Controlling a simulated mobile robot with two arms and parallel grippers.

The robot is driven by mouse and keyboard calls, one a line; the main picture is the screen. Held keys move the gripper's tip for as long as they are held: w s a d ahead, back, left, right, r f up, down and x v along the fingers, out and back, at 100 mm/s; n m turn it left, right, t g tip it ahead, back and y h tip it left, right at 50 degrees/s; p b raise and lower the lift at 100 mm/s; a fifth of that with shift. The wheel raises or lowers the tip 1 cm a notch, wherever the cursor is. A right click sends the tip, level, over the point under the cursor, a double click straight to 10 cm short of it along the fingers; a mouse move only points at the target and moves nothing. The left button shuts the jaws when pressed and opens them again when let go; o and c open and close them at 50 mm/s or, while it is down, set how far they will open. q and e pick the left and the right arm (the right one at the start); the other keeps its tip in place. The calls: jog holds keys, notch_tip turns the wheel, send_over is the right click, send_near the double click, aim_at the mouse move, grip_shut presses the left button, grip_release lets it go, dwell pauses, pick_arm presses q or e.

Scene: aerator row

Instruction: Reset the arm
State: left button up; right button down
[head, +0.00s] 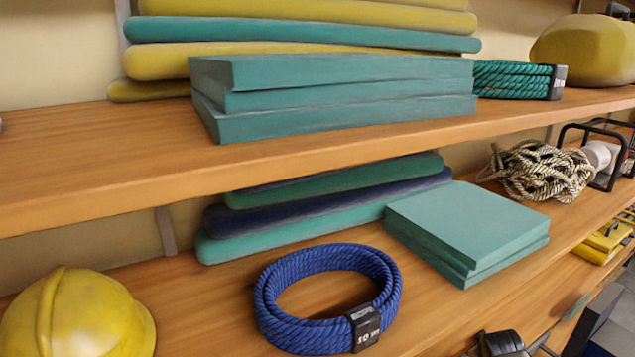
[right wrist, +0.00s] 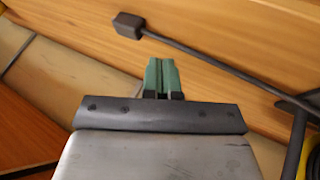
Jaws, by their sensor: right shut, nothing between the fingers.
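My right gripper (right wrist: 162,76) shows in the right wrist view as two green fingers side by side, pressed together with nothing between them. It points toward a wooden surface and touches nothing that I can make out. In the head view a dark, partly cut-off shape (head: 505,345) sits at the bottom edge, right of centre; I cannot tell whether it is part of my right arm. My left gripper is in neither view.
The lower shelf holds a blue rope coil (head: 265,290), a yellow helmet (head: 85,320), teal blocks (head: 470,225) and a tangled pale rope (head: 540,172). Teal slabs (head: 340,95) lie on the upper shelf. A dark rod (right wrist: 190,50) crosses the right wrist view.

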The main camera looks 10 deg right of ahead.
jog(key=s+a+f+g+y, duration=0.2)
jog(key=s+a, duration=1.5)
jog(key=a, duration=0.3)
jog(key=s+a+r+m+y, duration=0.1)
jog(key=s+a+r, duration=0.35)
jog(key=s, duration=0.45)
jog(key=s+a+r, duration=0.3)
jog(key=s+r, duration=0.3)
jog(key=s, duration=0.2)
notch_tip(320, 180, down, 29)
jog(key=s+g, duration=0.2)
jog(key=s+d+f+g, duration=0.1)
jog(key=s+d+f, duration=0.2)
jog(key=s+f, duration=1.1)
jog(key=shift+s+f+b, duration=0.15)
jog(key=shift+s+b, duration=0.3)
jog(key=shift+s, duration=0.4)
